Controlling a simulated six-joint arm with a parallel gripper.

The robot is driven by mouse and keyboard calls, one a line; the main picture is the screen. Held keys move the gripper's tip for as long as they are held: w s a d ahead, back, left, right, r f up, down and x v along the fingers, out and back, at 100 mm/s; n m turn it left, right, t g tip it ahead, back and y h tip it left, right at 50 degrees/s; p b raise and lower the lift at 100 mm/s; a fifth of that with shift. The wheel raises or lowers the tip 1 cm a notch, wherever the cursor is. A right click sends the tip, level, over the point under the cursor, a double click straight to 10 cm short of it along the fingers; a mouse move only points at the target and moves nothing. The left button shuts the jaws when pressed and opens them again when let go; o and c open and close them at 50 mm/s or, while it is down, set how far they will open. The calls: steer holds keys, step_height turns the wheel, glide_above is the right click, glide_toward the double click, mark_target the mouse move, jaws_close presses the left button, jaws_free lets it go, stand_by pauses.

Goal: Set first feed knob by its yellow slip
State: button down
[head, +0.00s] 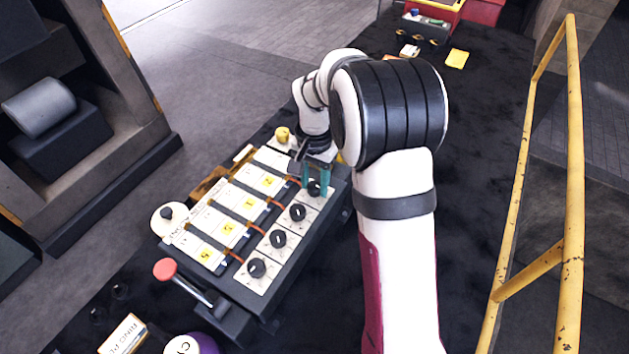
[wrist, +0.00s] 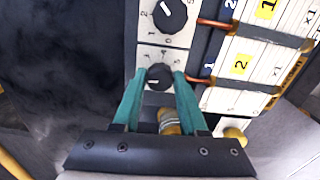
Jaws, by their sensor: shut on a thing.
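A dark panel (head: 240,292) carries a row of black dial knobs on white plates, each beside a white card with a yellow slip. My gripper (head: 315,180) has its teal fingers shut on the end knob (head: 314,189), farthest from the camera. In the wrist view the fingers stand on either side of this knob (wrist: 158,77). The yellow slip (wrist: 241,66) beside it reads 2. The held knob's pointer setting is too small to tell. The neighbouring knob (wrist: 170,15) is free, with a slip (wrist: 267,8) reading 1. Nearer free knobs (head: 278,239) show in the head view.
A red-tipped lever (head: 166,269) sticks out at the panel's near left. A white disc with a black knob (head: 168,216) sits left of it. A yellow knob (head: 282,134) stands beyond the far end. A yellow railing (head: 574,150) runs along the right.

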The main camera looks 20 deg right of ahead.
mark_target(314, 186)
steer(key=shift+c, duration=2.2)
jaws_free()
step_height(314, 186, up, 16)
steer(key=s+a+f+n, duration=0.1)
steer(key=s+f, duration=0.1)
steer(key=s, duration=0.7)
steer(key=s+a+f+n+y, duration=0.1)
steer(key=s+a+f, duration=0.1)
steer(key=s, duration=0.8)
steer(key=s+a+f, duration=0.2)
steer(key=s, duration=0.8)
steer(key=shift+s+a+f+n+y, duration=0.15)
steer(key=shift+s+a+n+y, duration=0.1)
steer(key=shift+n+y, duration=0.15)
